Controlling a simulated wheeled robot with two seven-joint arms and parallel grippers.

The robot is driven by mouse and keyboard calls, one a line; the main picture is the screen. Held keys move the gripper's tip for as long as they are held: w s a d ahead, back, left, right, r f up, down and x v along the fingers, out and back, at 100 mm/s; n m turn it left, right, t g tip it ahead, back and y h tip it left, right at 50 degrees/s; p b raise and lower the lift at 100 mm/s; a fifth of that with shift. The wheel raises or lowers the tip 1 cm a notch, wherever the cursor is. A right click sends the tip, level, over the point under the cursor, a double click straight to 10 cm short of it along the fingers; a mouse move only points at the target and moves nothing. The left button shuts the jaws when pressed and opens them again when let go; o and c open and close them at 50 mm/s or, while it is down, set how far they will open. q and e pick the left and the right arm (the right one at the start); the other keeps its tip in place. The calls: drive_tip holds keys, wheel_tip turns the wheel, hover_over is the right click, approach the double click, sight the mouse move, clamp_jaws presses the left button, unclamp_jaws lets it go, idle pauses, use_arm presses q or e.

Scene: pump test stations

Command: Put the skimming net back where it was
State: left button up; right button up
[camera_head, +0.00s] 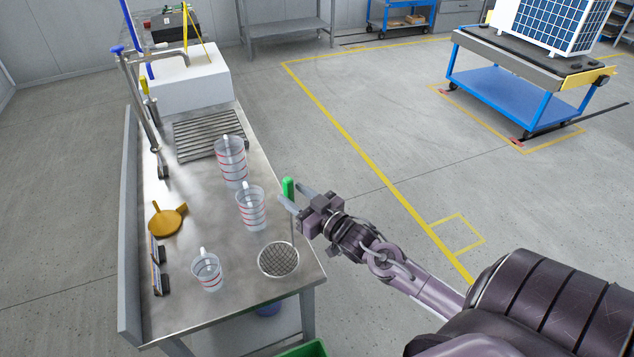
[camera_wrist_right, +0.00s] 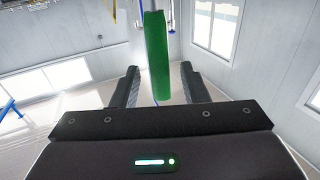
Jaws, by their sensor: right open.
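The skimming net has a round wire mesh (camera_head: 278,260) at the near right corner of the steel bench. A thin rod runs up in the picture from the mesh to its green handle (camera_head: 288,187). The handle also shows in the right wrist view (camera_wrist_right: 157,55), upright in line with the gap between the fingers. My right gripper (camera_head: 293,196) is open beside the handle, with a finger to either side in the wrist view. I cannot tell whether a finger touches it. My left gripper is not in view.
On the steel bench (camera_head: 180,295) stand clear measuring jugs (camera_head: 230,160), (camera_head: 250,208), (camera_head: 207,272) and a mustard-coloured scoop-like item (camera_head: 166,219). A tap (camera_head: 145,105) and a white block (camera_head: 185,82) are farther back. The floor right of the bench is clear up to a blue cart (camera_head: 515,92).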

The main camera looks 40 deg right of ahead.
drive_tip(key=s+d+b, duration=0.1)
drive_tip(key=s, duration=0.9)
drive_tip(key=shift+d+b, duration=0.2)
drive_tip(key=shift+b, duration=0.1)
drive_tip(key=s+d+f+m+g+h, duration=0.1)
drive_tip(key=s+f+g, duration=0.15)
drive_tip(key=f, duration=0.75)
drive_tip(key=s+d+f+g+h, duration=0.1)
drive_tip(key=s+f+g+h, duration=0.15)
drive_tip(key=f, duration=0.85)
drive_tip(key=s+d+f+m+g, duration=0.15)
drive_tip(key=s+f, duration=0.25)
drive_tip(key=f, duration=0.6)
drive_tip(key=s+a+f+n+g, duration=0.1)
drive_tip(key=s+a+f+g, duration=0.4)
drive_tip(key=s+f, duration=0.6)
drive_tip(key=s+a+f+n+g, duration=0.2)
drive_tip(key=s+a+f+g, duration=0.3)
drive_tip(key=s+a+f, duration=0.4)
drive_tip(key=s+f+y, duration=0.1)
drive_tip(key=s+f, duration=0.1)
drive_tip(key=s, duration=0.2)
drive_tip(key=shift+s+a+f, duration=0.25)
drive_tip(key=shift+s+a, duration=0.1)
drive_tip(key=shift+s, duration=0.05)
drive_tip(key=shift+g, duration=0.25)
drive_tip(key=shift+c, duration=0.4)
